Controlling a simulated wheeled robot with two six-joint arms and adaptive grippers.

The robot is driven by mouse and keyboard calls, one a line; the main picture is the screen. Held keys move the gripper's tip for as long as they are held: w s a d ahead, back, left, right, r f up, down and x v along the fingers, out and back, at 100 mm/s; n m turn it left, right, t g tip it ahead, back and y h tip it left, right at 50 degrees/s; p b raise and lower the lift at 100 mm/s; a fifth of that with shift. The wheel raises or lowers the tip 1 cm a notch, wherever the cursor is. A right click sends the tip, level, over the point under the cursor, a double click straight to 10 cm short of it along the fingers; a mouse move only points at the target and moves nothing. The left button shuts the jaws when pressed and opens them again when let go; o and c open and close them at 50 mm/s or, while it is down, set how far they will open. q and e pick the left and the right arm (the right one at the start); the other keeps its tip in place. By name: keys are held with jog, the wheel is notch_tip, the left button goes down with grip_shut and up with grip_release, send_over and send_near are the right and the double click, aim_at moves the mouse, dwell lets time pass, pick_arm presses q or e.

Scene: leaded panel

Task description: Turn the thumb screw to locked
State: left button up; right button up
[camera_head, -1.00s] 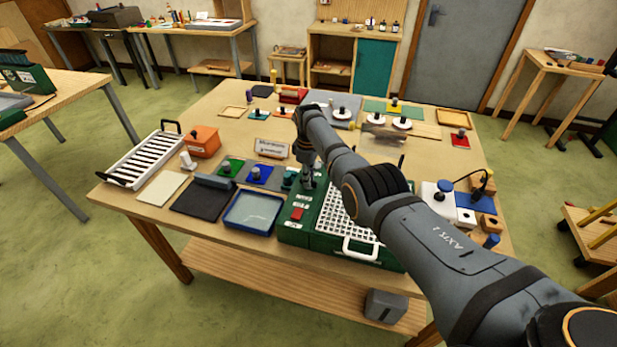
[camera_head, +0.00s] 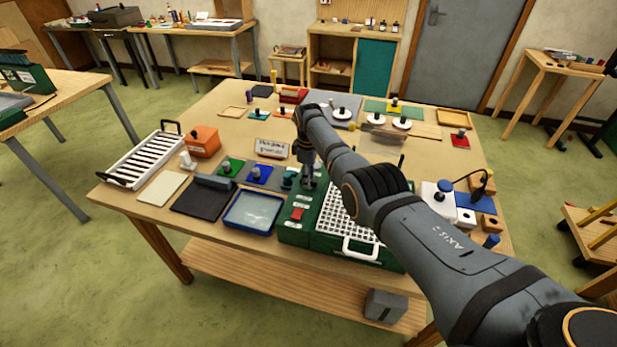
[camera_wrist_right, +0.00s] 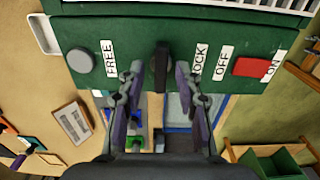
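The thumb screw (camera_wrist_right: 160,67) is a dark upright bar on the green face of the machine (camera_wrist_right: 220,28), in the right wrist view. It stands between the FREE label (camera_wrist_right: 110,57) and the LOCK label (camera_wrist_right: 199,60), pointing at neither. My right gripper (camera_wrist_right: 160,78) is open, with one finger on each side of the screw and a visible gap on both sides. In the head view the right gripper (camera_head: 308,174) is over the left part of the green machine (camera_head: 293,232), and the screw is hidden there. My left gripper is not in view.
Beside the screw are a grey round knob (camera_wrist_right: 80,61) and a red switch (camera_wrist_right: 250,67) between OFF and ON. In the head view, a blue tray (camera_head: 254,212), a dark mat (camera_head: 203,200) and an orange box (camera_head: 203,141) lie left of the machine.

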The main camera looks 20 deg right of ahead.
notch_tip(320, 180, up, 12)
dwell(0.6)
